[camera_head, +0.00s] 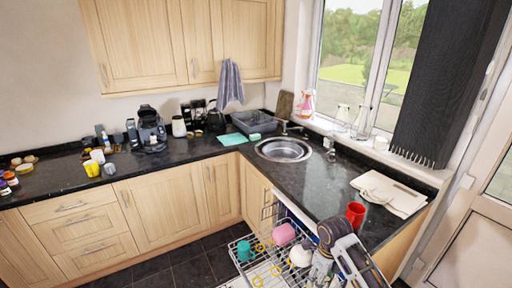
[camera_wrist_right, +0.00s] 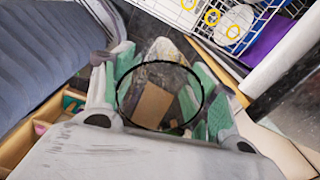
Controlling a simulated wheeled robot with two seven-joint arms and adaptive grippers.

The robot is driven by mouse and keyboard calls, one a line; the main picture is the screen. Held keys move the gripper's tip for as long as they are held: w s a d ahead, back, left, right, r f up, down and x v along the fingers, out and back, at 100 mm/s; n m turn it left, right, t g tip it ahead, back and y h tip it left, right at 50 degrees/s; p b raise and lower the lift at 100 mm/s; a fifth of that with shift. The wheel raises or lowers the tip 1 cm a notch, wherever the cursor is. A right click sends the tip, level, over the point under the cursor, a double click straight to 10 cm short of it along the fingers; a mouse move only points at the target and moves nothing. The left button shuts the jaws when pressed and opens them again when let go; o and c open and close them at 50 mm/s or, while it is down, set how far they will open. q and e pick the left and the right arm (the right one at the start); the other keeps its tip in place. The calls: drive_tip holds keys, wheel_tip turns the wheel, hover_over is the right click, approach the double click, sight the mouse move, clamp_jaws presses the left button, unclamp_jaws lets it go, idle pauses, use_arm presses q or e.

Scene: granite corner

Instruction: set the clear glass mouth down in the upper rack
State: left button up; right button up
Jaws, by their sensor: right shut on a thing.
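The clear glass (camera_wrist_right: 160,95) is between the green-padded fingers of my right gripper (camera_wrist_right: 160,88) in the right wrist view. A dark round edge of it faces the camera; I cannot tell whether this is its mouth or its base. The right gripper is shut on the glass. In the head view my right gripper (camera_head: 322,262) is low at the bottom right, beside the pulled-out rack (camera_head: 262,270), and the glass is hard to make out. The wire rack also shows at the top of the right wrist view (camera_wrist_right: 205,25). My left gripper is in neither view.
The rack holds a teal mug (camera_head: 245,250), a pink bowl (camera_head: 283,234) and a white item (camera_head: 299,256). A red mug (camera_head: 355,213) stands on the dark counter (camera_head: 318,190) close to my right arm. Folded cream cloth or board (camera_head: 395,192) lies farther right.

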drive_tip(key=shift+m, duration=1.6)
drive_tip(key=shift+m, duration=1.1)
drive_tip(key=shift+w+a+r+m, duration=0.1)
drive_tip(key=shift+a+m, duration=0.05)
drive_tip(key=shift+m, duration=1.05)
drive_tip(key=shift+w+r+n, duration=0.1)
drive_tip(key=shift+n, duration=0.2)
drive_tip(key=shift+n, duration=0.4)
drive_tip(key=shift+d+n, duration=0.2)
drive_tip(key=shift+n, duration=0.4)
drive_tip(key=shift+n, duration=0.5)
